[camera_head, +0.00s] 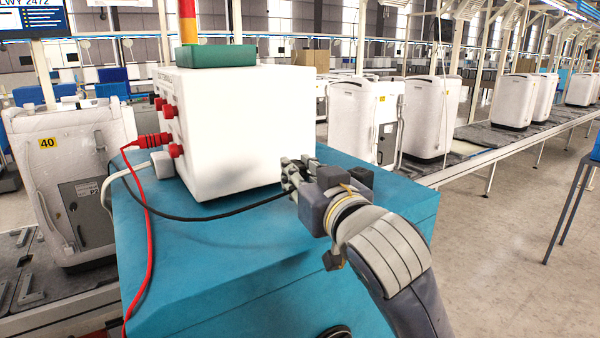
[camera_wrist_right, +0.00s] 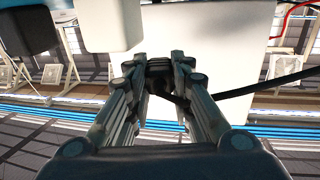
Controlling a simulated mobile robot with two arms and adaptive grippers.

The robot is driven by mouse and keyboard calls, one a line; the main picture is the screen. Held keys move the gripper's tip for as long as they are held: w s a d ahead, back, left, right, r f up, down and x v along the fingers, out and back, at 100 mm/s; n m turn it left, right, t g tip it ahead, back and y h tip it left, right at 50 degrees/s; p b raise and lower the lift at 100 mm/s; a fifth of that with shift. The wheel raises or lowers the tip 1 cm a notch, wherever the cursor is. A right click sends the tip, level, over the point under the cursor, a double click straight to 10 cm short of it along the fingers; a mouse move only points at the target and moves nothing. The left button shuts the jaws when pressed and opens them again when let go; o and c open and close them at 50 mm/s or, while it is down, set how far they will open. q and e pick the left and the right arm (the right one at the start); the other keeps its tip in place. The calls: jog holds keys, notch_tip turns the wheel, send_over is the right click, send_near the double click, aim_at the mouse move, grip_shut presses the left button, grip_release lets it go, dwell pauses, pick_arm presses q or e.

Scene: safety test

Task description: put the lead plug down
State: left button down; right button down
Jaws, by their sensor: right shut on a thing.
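My right gripper (camera_head: 291,172) is at the front right of the white test box (camera_head: 250,125), above the teal bench top (camera_head: 215,250). In the right wrist view its fingers (camera_wrist_right: 160,80) are closed on a dark plug (camera_wrist_right: 160,68). A black lead (camera_wrist_right: 265,88) runs from the plug to the right there. In the head view the black lead (camera_head: 215,219) curves low in front of the box to the gripper. The plug itself is mostly hidden by the fingers there. My left gripper is out of view.
A red lead (camera_head: 149,230) with a red plug (camera_head: 150,141) sits in a socket on the box's left side. A white plug (camera_head: 162,164) is beside it. The front of the bench top is mostly clear. White machines (camera_head: 365,115) stand behind.

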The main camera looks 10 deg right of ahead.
jog(key=shift+f, duration=0.65)
jog(key=c, duration=1.4)
grip_release()
jog(key=shift+a+f+b, duration=0.1)
jog(key=shift+b, duration=0.2)
